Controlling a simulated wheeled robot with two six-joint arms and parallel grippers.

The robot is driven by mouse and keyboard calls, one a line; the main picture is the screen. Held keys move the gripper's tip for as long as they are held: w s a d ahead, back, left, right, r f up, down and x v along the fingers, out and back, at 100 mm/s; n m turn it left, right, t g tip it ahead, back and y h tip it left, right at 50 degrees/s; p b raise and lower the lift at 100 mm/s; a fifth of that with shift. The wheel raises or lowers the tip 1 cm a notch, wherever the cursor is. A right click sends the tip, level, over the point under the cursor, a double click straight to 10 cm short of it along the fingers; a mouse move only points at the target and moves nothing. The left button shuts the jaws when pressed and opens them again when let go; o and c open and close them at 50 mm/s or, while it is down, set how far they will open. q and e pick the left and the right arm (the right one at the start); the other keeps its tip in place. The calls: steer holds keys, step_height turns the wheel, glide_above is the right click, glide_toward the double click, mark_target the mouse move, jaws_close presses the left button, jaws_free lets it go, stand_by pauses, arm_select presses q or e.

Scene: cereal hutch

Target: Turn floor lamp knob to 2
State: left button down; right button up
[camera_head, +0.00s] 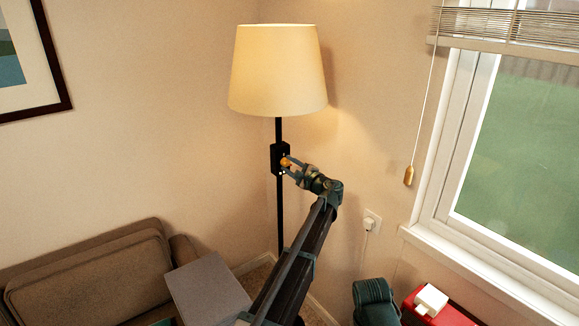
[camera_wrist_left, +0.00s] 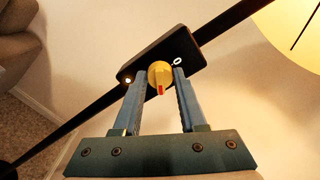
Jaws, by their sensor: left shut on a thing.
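The floor lamp has a cream shade (camera_head: 278,72), with warm light on the wall beside it, and a thin black pole (camera_head: 280,215). A black control box (camera_head: 276,158) is on the pole. It carries a round orange-yellow knob (camera_wrist_left: 160,73) with a red pointer mark, which points toward the bottom of the left wrist view. A white mark like a 0 and a small bright spot show on the box at either side of the knob. My left gripper (camera_head: 287,168) is shut on the knob, one finger on each side. My right gripper is not in view.
A brown sofa (camera_head: 90,280) and a grey box-like surface (camera_head: 208,288) are at lower left. A wall outlet with a plug (camera_head: 370,223), a window sill (camera_head: 480,270) and a red object with a white item on it (camera_head: 431,300) are at right. The wall lies behind the lamp.

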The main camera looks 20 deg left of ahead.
arm_select(q)
steer(key=shift+c, duration=2.3)
jaws_free()
steer(key=shift+d, duration=0.1)
steer(key=v, duration=1.3)
steer(key=shift+s+d, duration=0.2)
steer(key=shift+d, duration=0.05)
